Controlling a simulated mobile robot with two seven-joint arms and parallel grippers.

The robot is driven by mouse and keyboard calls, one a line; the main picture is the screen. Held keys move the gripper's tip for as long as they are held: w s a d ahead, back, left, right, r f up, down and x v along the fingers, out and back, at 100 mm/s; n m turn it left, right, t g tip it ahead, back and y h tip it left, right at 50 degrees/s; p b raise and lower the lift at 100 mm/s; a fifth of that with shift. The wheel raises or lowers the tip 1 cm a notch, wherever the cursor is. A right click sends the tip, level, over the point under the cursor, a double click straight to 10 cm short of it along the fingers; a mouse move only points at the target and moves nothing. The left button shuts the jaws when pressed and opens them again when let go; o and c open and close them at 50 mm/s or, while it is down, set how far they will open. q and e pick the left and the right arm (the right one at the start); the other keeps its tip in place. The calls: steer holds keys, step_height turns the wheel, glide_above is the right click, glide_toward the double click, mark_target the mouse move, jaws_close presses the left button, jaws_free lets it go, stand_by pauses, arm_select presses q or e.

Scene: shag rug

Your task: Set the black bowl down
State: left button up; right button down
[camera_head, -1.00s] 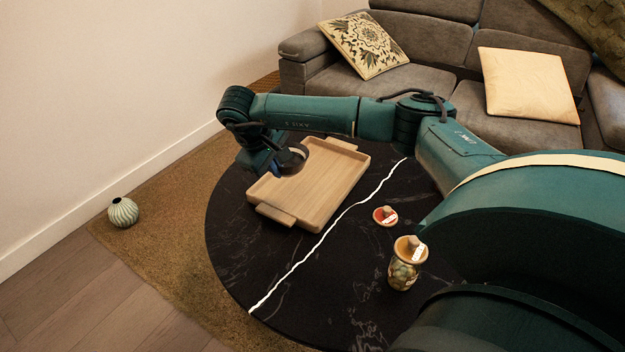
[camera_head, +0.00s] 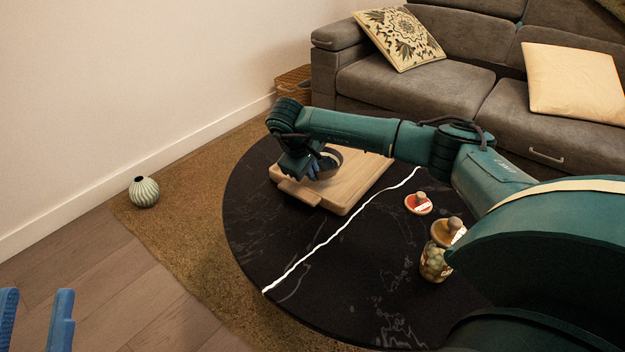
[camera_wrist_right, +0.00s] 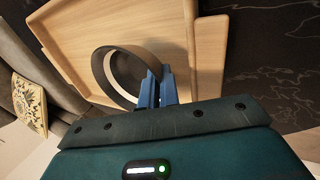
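In the right wrist view the bowl (camera_wrist_right: 128,72) shows as a dark round rim with a paler inside. My right gripper (camera_wrist_right: 160,85) has its blue fingers close together on the bowl's rim. The tray's wooden floor (camera_wrist_right: 142,20) lies right under the bowl; I cannot tell whether they touch. My left gripper (camera_head: 35,318) is at the lower left corner of the head view, fingers apart and empty, away from the table.
The tray stands on a round black table (camera_head: 300,240) with a white line. A glass jar (camera_head: 434,264) with a wooden lid and a small round lid (camera_head: 418,204) stand to the right. A ribbed vase (camera_head: 144,192) is on the floor at left. A sofa (camera_head: 420,85) is behind.

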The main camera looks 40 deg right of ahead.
arm_select(q)
steer(key=shift+r+m+h, duration=0.3)
steer(key=shift+r+m, duration=0.05)
steer(key=shift+m, duration=0.05)
arm_select(e)
steer(key=shift+f, duration=0.7)
steer(key=shift+f, duration=0.1)
steer(key=c, duration=1.6)
jaws_free()
steer(key=shift+c, duration=0.2)
